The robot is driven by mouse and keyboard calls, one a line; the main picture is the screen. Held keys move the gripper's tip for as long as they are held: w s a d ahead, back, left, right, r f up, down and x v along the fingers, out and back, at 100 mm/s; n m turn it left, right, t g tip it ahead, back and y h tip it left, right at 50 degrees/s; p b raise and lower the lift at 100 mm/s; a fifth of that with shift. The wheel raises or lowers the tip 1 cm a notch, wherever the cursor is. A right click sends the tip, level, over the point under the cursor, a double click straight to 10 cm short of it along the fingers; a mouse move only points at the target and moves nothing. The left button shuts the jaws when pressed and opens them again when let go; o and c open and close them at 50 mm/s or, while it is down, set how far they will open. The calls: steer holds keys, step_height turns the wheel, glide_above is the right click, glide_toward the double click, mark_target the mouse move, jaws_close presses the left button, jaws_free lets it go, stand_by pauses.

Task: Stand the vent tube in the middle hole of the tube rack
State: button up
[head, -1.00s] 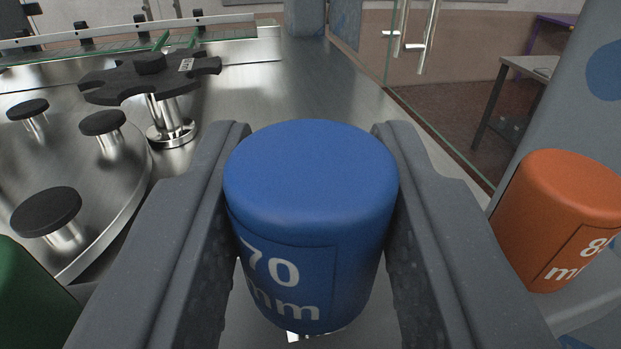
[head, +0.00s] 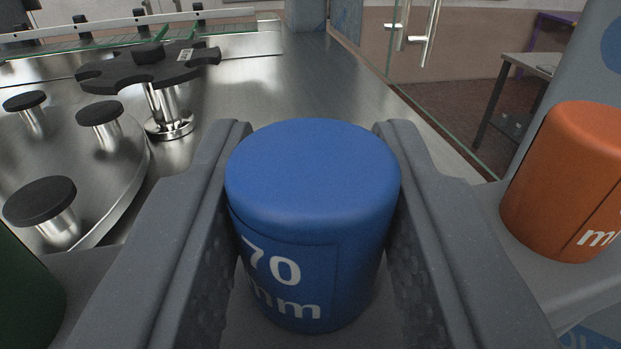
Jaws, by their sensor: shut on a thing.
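My gripper (head: 312,132) is shut on a blue cylindrical head marked "70 mm" (head: 313,215), which I take to be the top of the vent tube. It stands upright between the jaws; no tube shaft shows below it. A grey surface, apparently the tube rack (head: 468,205), lies under and around the jaws. An orange head (head: 568,185) stands on it at the right. A dark green head (head: 22,300) is partly cut off at the left edge. The middle hole is hidden, and I cannot tell whether the blue head touches the rack.
Beyond is a steel machine table (head: 285,75) with a black star wheel (head: 150,68) on a metal post. Several black-topped posts (head: 40,200) stand on a round plate at the left. A glass panel edge and a side table (head: 528,68) are at the back right.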

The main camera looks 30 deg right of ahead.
steer(key=shift+f, duration=0.15)
steer(key=o, duration=1.1)
steer(key=shift+c, duration=0.2)
steer(key=shift+s, duration=0.1)
steer(key=b+v, duration=0.1)
steer(key=v, duration=1.2)
steer(key=shift+s+a+b, duration=0.2)
steer(key=shift+s+b, duration=0.05)
steer(key=shift+b, duration=0.05)
steer(key=w+a+r+n+t+y+b, duration=0.1)
steer(key=w+a+r+n+y, duration=0.15)
steer(key=a+r+y, duration=0.85)
steer(key=s+a+r+n+h, duration=0.1)
steer(key=s+r, duration=0.5)
steer(key=r, duration=0.3)
steer(key=s+a+r+n+g+h+b, duration=0.1)
steer(key=s+r+n, duration=0.1)
steer(key=s+r, duration=0.4)
step_height(320, 180, up, 3)
steer(key=shift+s+r, duration=0.1)
steer(key=shift+s, duration=0.1)
